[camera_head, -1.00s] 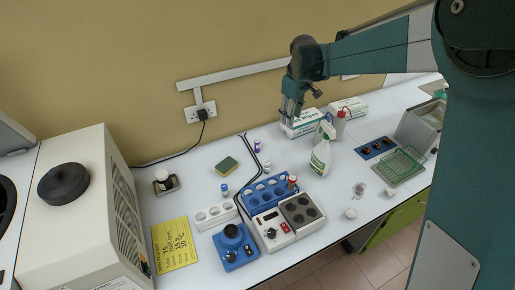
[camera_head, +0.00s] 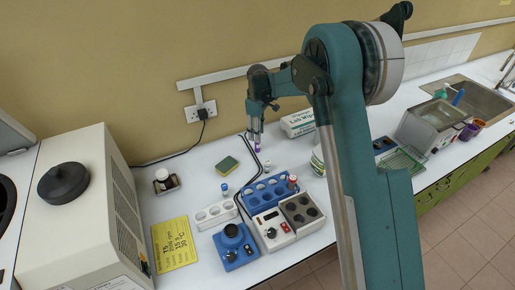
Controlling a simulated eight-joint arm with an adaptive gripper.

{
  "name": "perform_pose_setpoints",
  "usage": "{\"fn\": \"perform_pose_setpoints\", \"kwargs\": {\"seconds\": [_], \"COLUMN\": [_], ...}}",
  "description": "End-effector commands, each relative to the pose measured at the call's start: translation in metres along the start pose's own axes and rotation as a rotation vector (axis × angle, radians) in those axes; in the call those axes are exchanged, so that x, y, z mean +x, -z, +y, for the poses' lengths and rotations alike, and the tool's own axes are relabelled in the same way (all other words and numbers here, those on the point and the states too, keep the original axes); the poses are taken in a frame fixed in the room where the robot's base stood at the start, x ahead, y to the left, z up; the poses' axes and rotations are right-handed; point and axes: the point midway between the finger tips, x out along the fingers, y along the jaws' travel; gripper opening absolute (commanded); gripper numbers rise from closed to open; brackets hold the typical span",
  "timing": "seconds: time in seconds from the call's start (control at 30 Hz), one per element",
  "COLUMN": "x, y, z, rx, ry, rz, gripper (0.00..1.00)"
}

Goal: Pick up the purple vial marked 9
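A small purple vial (camera_head: 257,147) stands upright on the white bench, behind the blue rack. Its number is too small to read. My gripper (camera_head: 256,136) points down right at the vial's top, with its two fingers apart. The fingertips cover part of the vial's upper end, and I cannot tell whether they touch it.
A blue rack (camera_head: 248,190) and a grey block with dark wells (camera_head: 303,212) stand in front. A wipes box (camera_head: 297,122) stands to the right. A black cable runs close by the vial.

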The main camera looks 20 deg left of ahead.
Motion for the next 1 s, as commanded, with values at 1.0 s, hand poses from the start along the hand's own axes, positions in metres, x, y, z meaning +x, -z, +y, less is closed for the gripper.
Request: {"fn": "perform_pose_setpoints", "kwargs": {"seconds": [1.0], "x": [0.031], "y": [0.004], "z": [-0.001], "rx": [-0.009], "ry": [0.003], "rz": [-0.003], "gripper": [0.35]}}
